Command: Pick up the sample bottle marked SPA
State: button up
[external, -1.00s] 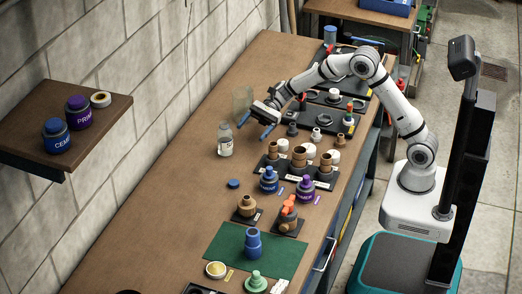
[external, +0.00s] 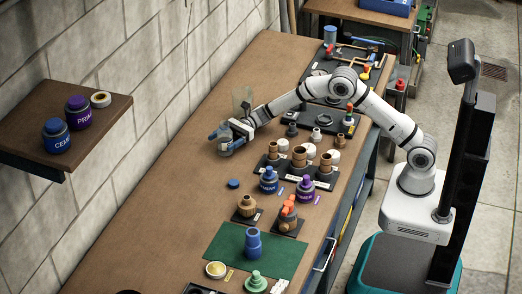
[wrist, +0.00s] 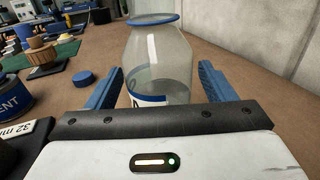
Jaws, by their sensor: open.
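The sample bottle (wrist: 158,62) is clear, with a blue rim and a white and blue label, and holds some liquid. In the wrist view it stands upright between the two blue fingers of my gripper (wrist: 160,88). The fingers are apart, with a gap showing on each side of the bottle. Only part of a letter shows on the label, as my gripper body hides the bottle's lower part. In the external view my gripper (external: 223,138) is low over the bench at the bottle, which it mostly hides.
A clear jar (external: 242,100) stands close behind my gripper. A blue cap (external: 233,184) lies on the bench (external: 160,210). Blue (external: 269,180) and purple (external: 305,190) containers and several fittings stand to the right. The wall is on the left. The bench left of my gripper is clear.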

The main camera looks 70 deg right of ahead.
jog(key=shift+w+a, duration=0.25)
jog(key=shift+a, duration=0.4)
jog(key=shift+c, duration=0.3)
jog(key=c, duration=1.1)
jog(key=shift+r, duration=0.2)
